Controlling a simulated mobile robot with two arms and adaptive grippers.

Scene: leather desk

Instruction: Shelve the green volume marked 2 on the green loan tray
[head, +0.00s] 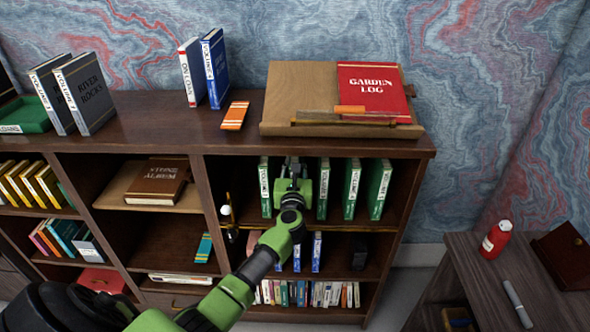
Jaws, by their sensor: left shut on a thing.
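The green loan tray (28,116) is on the cabinet top at the far left, cut by the picture edge; I see no green volume in its visible part. Green volumes stand upright in the upper right compartment: one (265,187) left of my left gripper, and three to its right (323,189), (351,189), (379,190). My left gripper (292,168) reaches into this row, shut on what seems to be a green volume in the gap. The arm and gripper hide most of that volume, and its number is not readable. My right gripper is not in view.
Grey books (87,93) stand by the tray and blue books (215,67) further right. A red Garden Log (372,90) lies on a brown board (300,85). The shelf divider (207,200) and cabinet top edge (320,150) border the compartment. The cabinet top (160,122) has free room.

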